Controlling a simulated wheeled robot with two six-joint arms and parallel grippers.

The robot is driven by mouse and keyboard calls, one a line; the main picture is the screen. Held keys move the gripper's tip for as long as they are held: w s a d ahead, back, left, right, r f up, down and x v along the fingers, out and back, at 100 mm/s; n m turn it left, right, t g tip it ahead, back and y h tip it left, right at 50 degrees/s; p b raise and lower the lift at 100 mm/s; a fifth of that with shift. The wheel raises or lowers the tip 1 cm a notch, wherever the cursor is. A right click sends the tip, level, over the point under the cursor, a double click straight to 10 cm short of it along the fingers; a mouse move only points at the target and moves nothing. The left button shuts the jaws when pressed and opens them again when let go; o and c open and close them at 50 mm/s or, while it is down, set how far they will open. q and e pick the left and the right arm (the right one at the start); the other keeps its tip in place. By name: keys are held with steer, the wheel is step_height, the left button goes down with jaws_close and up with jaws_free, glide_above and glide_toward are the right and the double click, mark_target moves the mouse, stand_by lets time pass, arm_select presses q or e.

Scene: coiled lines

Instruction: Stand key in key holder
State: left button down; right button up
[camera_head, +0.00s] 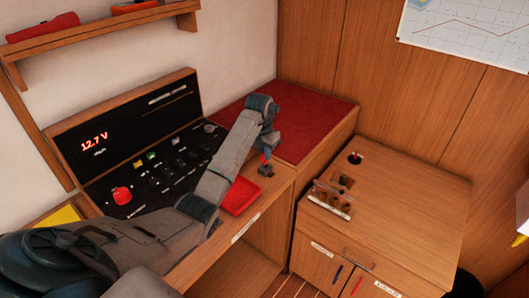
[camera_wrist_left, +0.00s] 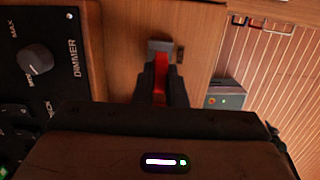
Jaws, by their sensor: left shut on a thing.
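My left gripper (camera_head: 266,152) is shut on a red key (camera_wrist_left: 160,82), which shows between its two dark fingers in the left wrist view. In the head view, a small bit of red shows at the fingertips. A small grey block, which looks like the key holder (camera_wrist_left: 160,46), is on the wooden desk just beyond the key. It also shows as a dark block (camera_head: 265,171) right below the fingertips in the head view. I cannot tell whether the key touches it or is in it. My right gripper is not in view.
A red tray (camera_head: 241,196) lies on the desk beside my left arm. A black control panel (camera_head: 150,145) with knobs stands behind the arm. A red cushion (camera_head: 290,118) is behind the gripper. A cabinet (camera_head: 420,205) with a small rack (camera_head: 330,199) stands to the right.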

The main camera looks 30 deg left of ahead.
arm_select(q)
steer(key=shift+f, duration=0.35)
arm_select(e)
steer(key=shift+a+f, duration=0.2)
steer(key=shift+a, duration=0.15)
arm_select(q)
steer(key=shift+f+b, duration=0.2)
steer(key=shift+b, duration=0.1)
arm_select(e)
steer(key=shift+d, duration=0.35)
arm_select(q)
steer(key=shift+f, duration=0.55)
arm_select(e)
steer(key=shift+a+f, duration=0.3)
arm_select(q)
steer(key=shift+f+b, duration=0.25)
steer(key=shift+b, duration=0.15)
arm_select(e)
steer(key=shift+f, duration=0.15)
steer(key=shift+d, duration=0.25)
arm_select(q)
steer(key=shift+f, duration=0.3)
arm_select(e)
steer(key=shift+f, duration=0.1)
arm_select(q)
steer(key=c, duration=1.4)
jaws_free()
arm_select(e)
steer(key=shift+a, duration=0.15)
